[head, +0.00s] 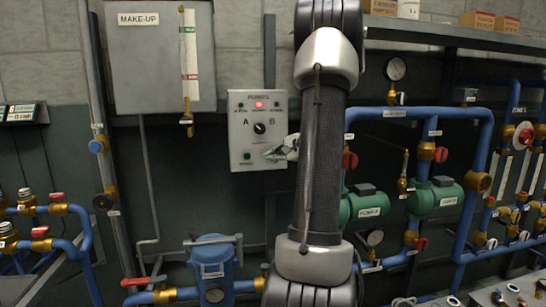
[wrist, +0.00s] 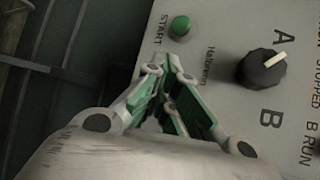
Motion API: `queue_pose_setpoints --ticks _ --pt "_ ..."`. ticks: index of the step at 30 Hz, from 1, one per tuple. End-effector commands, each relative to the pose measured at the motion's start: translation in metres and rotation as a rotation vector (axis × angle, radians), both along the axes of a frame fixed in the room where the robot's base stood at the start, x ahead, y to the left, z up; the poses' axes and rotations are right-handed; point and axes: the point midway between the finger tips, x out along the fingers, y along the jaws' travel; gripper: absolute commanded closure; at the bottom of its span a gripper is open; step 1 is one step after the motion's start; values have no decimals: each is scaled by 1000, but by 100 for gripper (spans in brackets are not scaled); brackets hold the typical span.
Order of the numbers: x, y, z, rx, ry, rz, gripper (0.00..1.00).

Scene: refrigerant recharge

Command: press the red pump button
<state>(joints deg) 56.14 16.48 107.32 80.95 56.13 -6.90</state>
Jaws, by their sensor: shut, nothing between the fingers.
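The grey pump control panel (head: 240,132) hangs on the wall in the head view and fills much of the wrist view (wrist: 228,72). It has a black A/B selector knob (head: 259,128), also in the wrist view (wrist: 262,70). A green START button (head: 247,155) sits at the lower left and shows in the wrist view (wrist: 180,26). A red light (head: 258,105) glows at the panel's top. No red button is visible; my gripper covers the panel's lower right. My gripper (head: 270,154) is shut and empty, fingertips (wrist: 168,68) close to the panel; contact cannot be told.
A make-up tank (head: 150,60) with a sight tube (head: 189,60) is left of the panel. Blue pipes, a gauge (head: 396,68) and green pumps (head: 434,197) are at the right. A blue filter housing (head: 212,255) stands below the panel.

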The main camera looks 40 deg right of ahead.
Motion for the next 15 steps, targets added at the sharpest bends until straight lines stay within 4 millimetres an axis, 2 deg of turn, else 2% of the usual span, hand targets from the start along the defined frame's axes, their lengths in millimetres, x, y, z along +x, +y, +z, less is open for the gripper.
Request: queue_pose_setpoints --ticks 6,15 --pt "-8 5 0 -1 0 0 100" --pt "-9 6 0 -1 0 0 100"
